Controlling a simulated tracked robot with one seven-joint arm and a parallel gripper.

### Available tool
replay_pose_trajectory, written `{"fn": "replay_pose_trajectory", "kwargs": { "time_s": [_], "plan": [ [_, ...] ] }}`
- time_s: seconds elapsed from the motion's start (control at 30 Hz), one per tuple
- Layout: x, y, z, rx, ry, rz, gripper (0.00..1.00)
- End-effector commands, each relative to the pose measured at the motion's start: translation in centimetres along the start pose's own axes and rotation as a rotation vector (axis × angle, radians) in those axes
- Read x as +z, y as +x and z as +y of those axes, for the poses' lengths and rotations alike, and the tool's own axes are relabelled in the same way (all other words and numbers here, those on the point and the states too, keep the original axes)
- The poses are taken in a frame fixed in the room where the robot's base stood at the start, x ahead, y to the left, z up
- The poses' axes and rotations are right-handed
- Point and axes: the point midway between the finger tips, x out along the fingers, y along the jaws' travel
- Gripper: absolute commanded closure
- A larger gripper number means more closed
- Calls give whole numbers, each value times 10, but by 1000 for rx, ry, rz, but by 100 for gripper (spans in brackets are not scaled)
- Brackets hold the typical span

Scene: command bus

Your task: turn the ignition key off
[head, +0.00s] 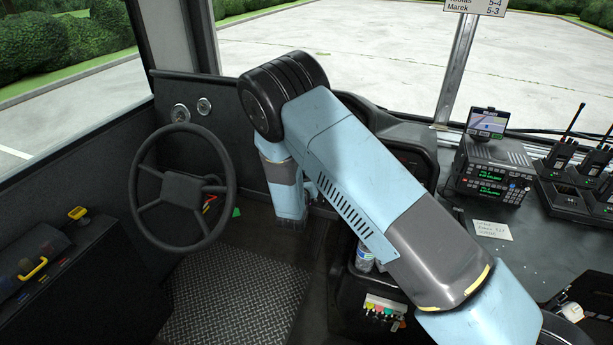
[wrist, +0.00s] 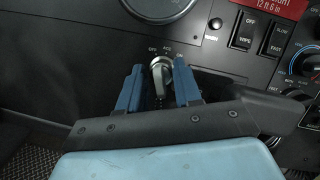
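The ignition key (wrist: 162,72) is a small silver-grey piece on the dark dashboard panel in the wrist view. Small labels reading OFF, ACC and ON stand in an arc just above it. Which label the key points to is hard to tell. My gripper (wrist: 159,72) has its two blue fingers apart, one on each side of the key. The left finger stands clear of it; the right fingertip is close to it, and contact cannot be made out. In the head view my arm hides the key and the fingertips.
A round gauge (wrist: 157,5) is above the key. Rocker switches (wrist: 246,30) and blue-ringed knobs (wrist: 308,65) are to its right. In the head view the steering wheel (head: 183,190) is left of my arm, and a radio unit (head: 492,172) is on the right console.

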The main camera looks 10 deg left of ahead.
Motion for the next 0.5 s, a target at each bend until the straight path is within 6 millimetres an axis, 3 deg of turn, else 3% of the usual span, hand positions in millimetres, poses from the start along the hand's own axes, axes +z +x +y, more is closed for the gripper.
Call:
{"fn": "replay_pose_trajectory", "kwargs": {
  "time_s": [0.17,0.5],
  "plan": [
    [0,-18,1,3,-1,0,66],
    [-1,-84,1,4,-2,1,66]
  ]
}}
